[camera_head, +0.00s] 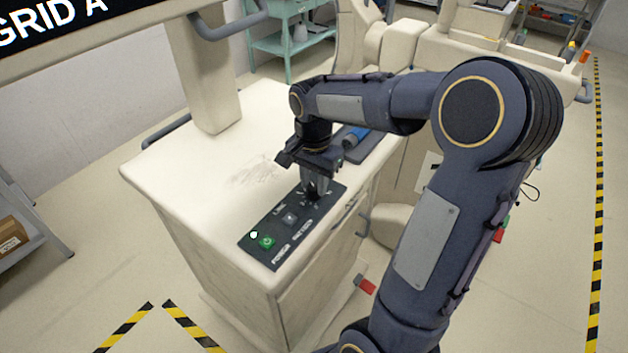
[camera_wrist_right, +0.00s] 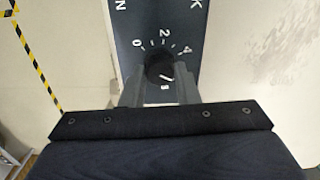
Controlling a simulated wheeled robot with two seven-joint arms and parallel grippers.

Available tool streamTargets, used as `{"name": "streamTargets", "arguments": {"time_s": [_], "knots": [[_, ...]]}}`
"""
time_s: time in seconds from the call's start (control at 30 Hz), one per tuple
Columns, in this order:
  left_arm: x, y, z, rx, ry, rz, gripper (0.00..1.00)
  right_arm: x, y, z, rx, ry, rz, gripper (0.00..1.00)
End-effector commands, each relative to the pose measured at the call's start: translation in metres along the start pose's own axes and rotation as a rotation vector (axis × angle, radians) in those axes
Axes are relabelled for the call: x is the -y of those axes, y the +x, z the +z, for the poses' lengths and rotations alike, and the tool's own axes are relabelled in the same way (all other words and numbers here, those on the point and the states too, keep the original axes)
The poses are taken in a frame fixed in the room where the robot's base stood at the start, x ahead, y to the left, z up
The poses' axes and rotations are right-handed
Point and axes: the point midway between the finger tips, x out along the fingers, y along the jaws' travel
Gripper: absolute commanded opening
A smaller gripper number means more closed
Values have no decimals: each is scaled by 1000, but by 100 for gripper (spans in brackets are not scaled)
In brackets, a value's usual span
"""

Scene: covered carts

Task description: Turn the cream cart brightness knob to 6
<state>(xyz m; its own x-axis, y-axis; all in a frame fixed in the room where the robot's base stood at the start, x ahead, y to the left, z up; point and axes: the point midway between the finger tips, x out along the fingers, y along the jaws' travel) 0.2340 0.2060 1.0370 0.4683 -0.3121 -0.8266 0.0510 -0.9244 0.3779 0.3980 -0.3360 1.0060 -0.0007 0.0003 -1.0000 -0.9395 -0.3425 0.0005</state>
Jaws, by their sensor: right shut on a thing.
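The cream cart (camera_head: 190,165) has a dark control panel (camera_head: 262,252) on its top. My right gripper (camera_head: 314,194) points down at the panel's far end, shut on the black brightness knob, which also shows in the right wrist view (camera_wrist_right: 158,66). There its two fingers stand on either side of the knob. The numbers 0, 2 and 4 show around the top of the dial, and a digit that looks like 8 shows below. The 6 cannot be seen, apparently behind the right finger. A short white mark sits at the knob's lower right edge. My left gripper is not in view.
A green button (camera_head: 267,242) and a small square switch (camera_head: 290,217) are on the same panel. A dark tray (camera_head: 378,147) with a blue-handled tool (camera_head: 354,137) lies behind my right gripper. A screen post (camera_head: 205,75) rises from the cart's back left.

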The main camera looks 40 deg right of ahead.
Motion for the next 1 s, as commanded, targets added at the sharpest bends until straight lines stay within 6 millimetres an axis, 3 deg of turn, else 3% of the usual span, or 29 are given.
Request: {"name": "streamTargets", "arguments": {"time_s": [0.47, 0.5, 0.67, 1.0], "knots": [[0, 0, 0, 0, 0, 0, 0, 0, -1, -1, -2, 16, -3, 5], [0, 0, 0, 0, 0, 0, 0, 0, -1, -1, -2, 16, -3, 29], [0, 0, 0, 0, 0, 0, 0, 0, -1, 0, -1, 15, -2, 50], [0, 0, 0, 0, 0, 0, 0, 0, -5, 0, -1, 15, -2, 50]]}}
